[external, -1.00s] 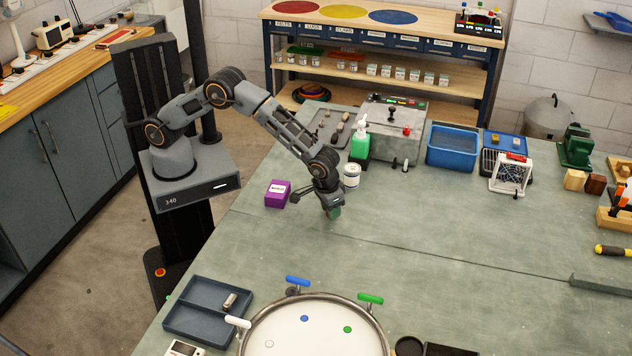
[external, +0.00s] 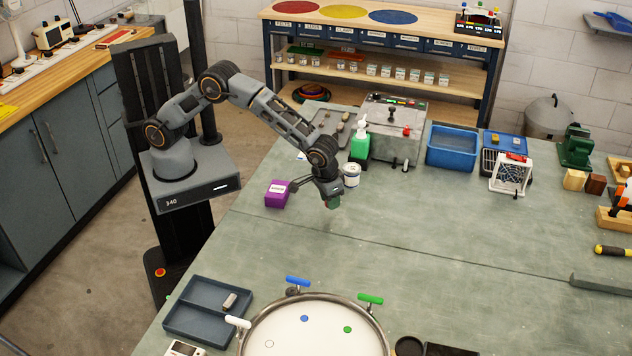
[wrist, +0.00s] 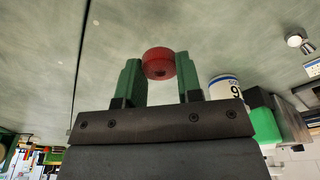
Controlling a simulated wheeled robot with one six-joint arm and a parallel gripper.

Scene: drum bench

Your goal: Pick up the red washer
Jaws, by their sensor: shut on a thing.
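The red washer (wrist: 158,63) is a small, thick red disc in the wrist view. It sits between the green fingertips of my gripper (wrist: 160,75), and my gripper is shut on it. In the external view my gripper (external: 333,201) hangs just above the bench, pointing down, right of the purple box and in front of the white can. The washer is too small and too hidden by the fingers to make out there.
A drum (external: 315,330) and a grey tray (external: 194,314) lie at the front.

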